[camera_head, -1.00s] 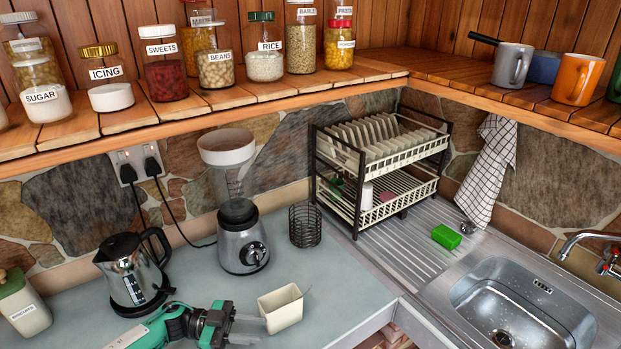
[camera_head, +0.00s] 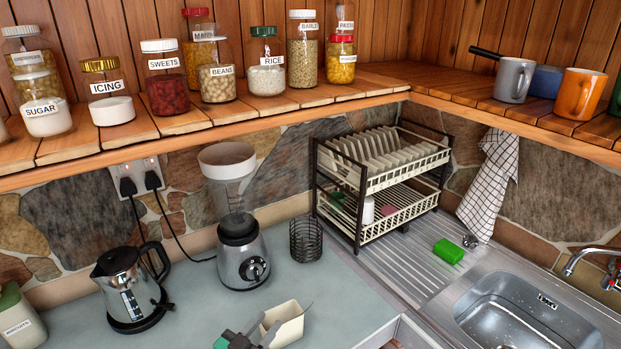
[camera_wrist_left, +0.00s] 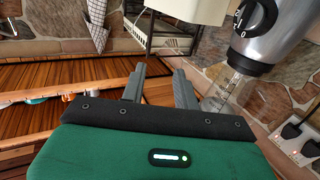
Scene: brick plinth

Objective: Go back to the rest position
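My left gripper (camera_head: 266,327) shows at the bottom edge of the head view, partly cut off by the frame. It is low over the grey worktop, overlapping the left side of a cream open-topped container (camera_head: 289,322) in the picture. I cannot tell whether they touch. In the left wrist view, the two grey fingers (camera_wrist_left: 159,70) stand apart with nothing held between them. The cream container (camera_wrist_left: 195,8) shows beyond them at the top of that view. My right gripper is in neither view.
A blender (camera_head: 241,262), a kettle (camera_head: 128,285) and a wire basket (camera_head: 305,240) stand on the worktop (camera_head: 345,285). A dish rack (camera_head: 400,205) with plates and the sink (camera_head: 520,315) are to the right. A wooden shelf (camera_head: 290,108) with several jars runs above.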

